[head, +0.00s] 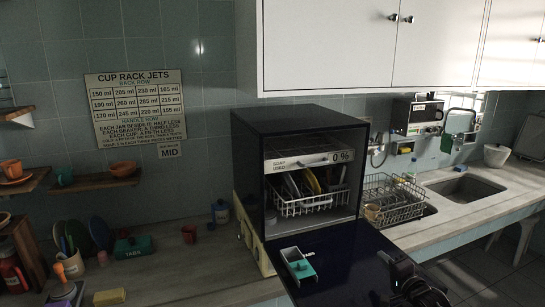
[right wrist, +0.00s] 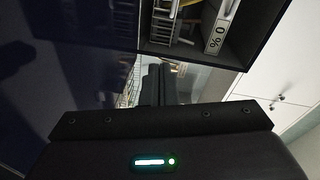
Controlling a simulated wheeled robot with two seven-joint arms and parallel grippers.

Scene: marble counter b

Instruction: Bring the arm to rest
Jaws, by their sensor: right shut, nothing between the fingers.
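My right gripper (head: 420,292) is dark and shows at the bottom edge of the head view, over the right side of the lowered dark dishwasher door (head: 345,262). In the right wrist view its fingers (right wrist: 153,84) are together with nothing between them. The gripper is apart from the rack and the dishes. My left gripper is not in view.
The open black dishwasher (head: 300,125) holds a wire rack (head: 310,205) with plates. A small grey and teal tray (head: 298,264) lies on its door. A dish rack (head: 395,205) and a sink (head: 465,190) stand right. Cups and a green box (head: 133,247) crowd the left counter.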

